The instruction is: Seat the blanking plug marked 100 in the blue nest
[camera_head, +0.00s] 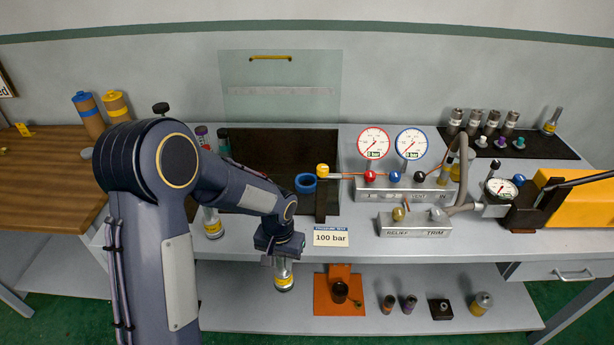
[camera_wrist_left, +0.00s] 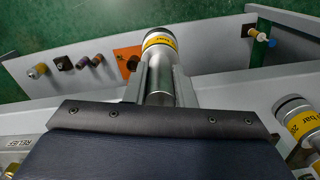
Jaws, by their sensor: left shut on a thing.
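My left gripper (camera_head: 283,262) is shut on a silver blanking plug with a yellow band (camera_head: 284,280). It holds the plug in front of the bench top's front edge, above the lower shelf. In the left wrist view the plug (camera_wrist_left: 160,62) sits between the two fingers (camera_wrist_left: 160,85); the print on its band is too small to read. The blue nest (camera_head: 306,183) is on the bench, behind and to the right of the gripper, and looks empty. A card (camera_head: 331,236) at the bench front reads 100 bar. My right gripper is not in view.
Another yellow-banded plug (camera_head: 212,224) stands left of my forearm; it also shows in the left wrist view (camera_wrist_left: 300,122). Gauges (camera_head: 373,143), a relief block (camera_head: 415,222) and hoses stand right of the nest. A clear screen (camera_head: 280,75) rises behind. The lower shelf (camera_head: 240,312) holds several small parts.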

